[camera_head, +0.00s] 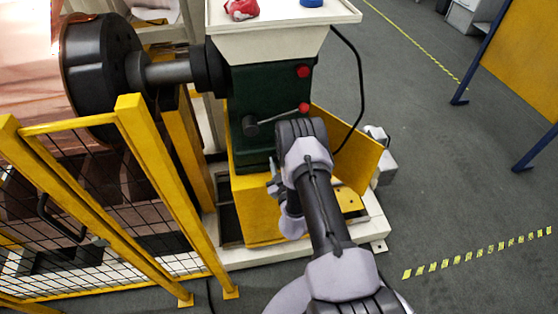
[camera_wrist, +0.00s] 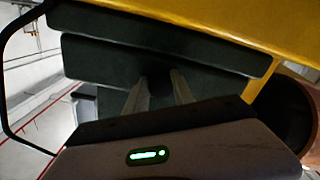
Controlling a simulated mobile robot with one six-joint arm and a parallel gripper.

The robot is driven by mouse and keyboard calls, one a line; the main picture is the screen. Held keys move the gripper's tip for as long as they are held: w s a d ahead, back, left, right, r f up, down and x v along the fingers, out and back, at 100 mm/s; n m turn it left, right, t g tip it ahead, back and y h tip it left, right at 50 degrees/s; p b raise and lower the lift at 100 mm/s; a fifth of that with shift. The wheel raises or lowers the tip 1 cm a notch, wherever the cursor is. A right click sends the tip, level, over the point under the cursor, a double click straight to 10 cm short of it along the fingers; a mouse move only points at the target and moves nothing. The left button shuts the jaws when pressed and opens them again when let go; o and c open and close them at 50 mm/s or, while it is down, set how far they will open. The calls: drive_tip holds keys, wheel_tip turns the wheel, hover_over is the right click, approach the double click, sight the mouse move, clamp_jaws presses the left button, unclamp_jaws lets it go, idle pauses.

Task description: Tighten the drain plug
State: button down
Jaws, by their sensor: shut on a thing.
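The green machine housing (camera_head: 265,105) stands upright in the head view, with a yellow base (camera_head: 258,215) below it. In the wrist view, its dark green faces (camera_wrist: 95,67) fill the middle. My gripper (camera_wrist: 158,80) reaches toward them, with a grey finger on each side of a small dark piece. It is shut on this piece, which looks like the drain plug (camera_wrist: 158,92). The plug's shape and seating are too dark to tell. In the head view, my arm hides the plug and most of the gripper against the lower part of the housing.
A yellow mesh fence (camera_head: 180,200) stands to the left, near a black roller (camera_head: 95,65). A yellow panel (camera_head: 350,150) stands open on the right.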

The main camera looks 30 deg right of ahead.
drive_tip(key=m, duration=0.5)
drive_tip(key=shift+w+a+r+m, duration=0.1)
drive_tip(key=shift+w+r+m, duration=0.05)
drive_tip(key=shift+m, duration=0.15)
drive_tip(key=m, duration=0.5)
drive_tip(key=shift+a+m, duration=0.1)
drive_tip(key=shift+m, duration=0.2)
drive_tip(key=c, duration=1.1)
unclamp_jaws()
drive_tip(key=shift+o, duration=0.2)
